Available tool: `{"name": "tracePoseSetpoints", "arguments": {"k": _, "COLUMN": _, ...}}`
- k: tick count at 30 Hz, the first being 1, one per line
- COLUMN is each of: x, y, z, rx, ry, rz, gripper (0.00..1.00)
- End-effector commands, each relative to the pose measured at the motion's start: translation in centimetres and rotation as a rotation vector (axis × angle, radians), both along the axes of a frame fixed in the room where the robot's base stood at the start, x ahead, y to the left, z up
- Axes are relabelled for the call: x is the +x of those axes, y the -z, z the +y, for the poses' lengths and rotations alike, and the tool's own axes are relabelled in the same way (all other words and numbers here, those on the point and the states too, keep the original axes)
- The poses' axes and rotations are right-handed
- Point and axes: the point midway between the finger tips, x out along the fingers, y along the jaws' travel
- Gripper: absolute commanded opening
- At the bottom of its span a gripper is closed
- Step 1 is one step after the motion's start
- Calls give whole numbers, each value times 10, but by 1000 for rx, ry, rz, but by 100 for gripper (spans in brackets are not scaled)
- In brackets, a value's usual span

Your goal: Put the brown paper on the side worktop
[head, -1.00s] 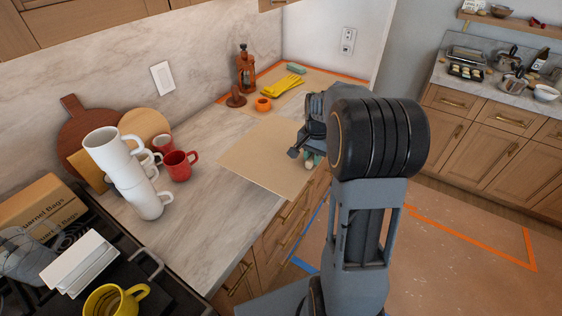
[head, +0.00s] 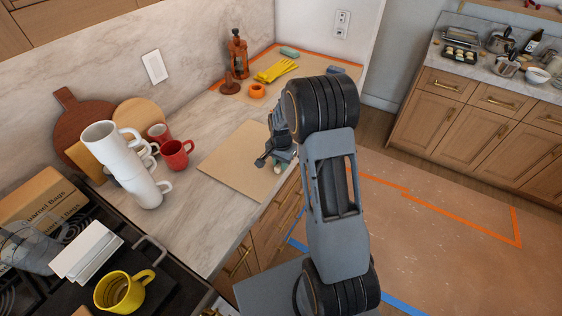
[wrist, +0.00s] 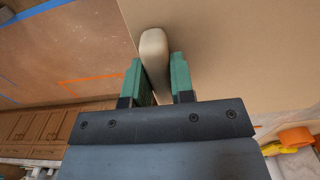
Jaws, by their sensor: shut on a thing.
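The brown paper (head: 235,165) is a flat tan sheet over the marble worktop (head: 190,205) on the left, its near corner at the front edge. I cannot tell whether it touches the marble or is slightly raised. My gripper (head: 276,168) is at the paper's right edge. In the wrist view, my gripper's green fingers (wrist: 158,82) are closed around a pale rounded piece (wrist: 154,50) at the edge of the brown paper (wrist: 220,45). My arm hides part of the paper's right side in the head view.
White mugs (head: 125,165) and red mugs (head: 176,153) stand left of the paper. Behind it are an orange ring (head: 257,90), yellow gloves (head: 275,70) and a brown grinder (head: 237,55). Another worktop (head: 480,68) with pots stands across the floor. A yellow mug (head: 123,292) is nearest.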

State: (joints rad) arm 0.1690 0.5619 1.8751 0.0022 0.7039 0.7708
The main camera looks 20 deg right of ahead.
Motion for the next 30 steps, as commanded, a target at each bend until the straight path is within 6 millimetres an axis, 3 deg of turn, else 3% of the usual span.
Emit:
{"name": "tracePoseSetpoints", "arguments": {"k": 12, "x": 0, "y": 6, "z": 0, "rx": 0, "ry": 0, "rz": -1, "gripper": 0}}
{"name": "tracePoseSetpoints", "arguments": {"k": 13, "x": 0, "y": 6, "z": 0, "rx": 0, "ry": 0, "rz": 0, "gripper": 24}}
{"name": "tracePoseSetpoints", "arguments": {"k": 20, "x": 0, "y": 4, "z": 0, "rx": 0, "ry": 0, "rz": 0, "gripper": 46}}
{"name": "tracePoseSetpoints", "arguments": {"k": 30, "x": 0, "y": -1, "z": 0, "rx": 0, "ry": 0, "rz": -1, "gripper": 48}}
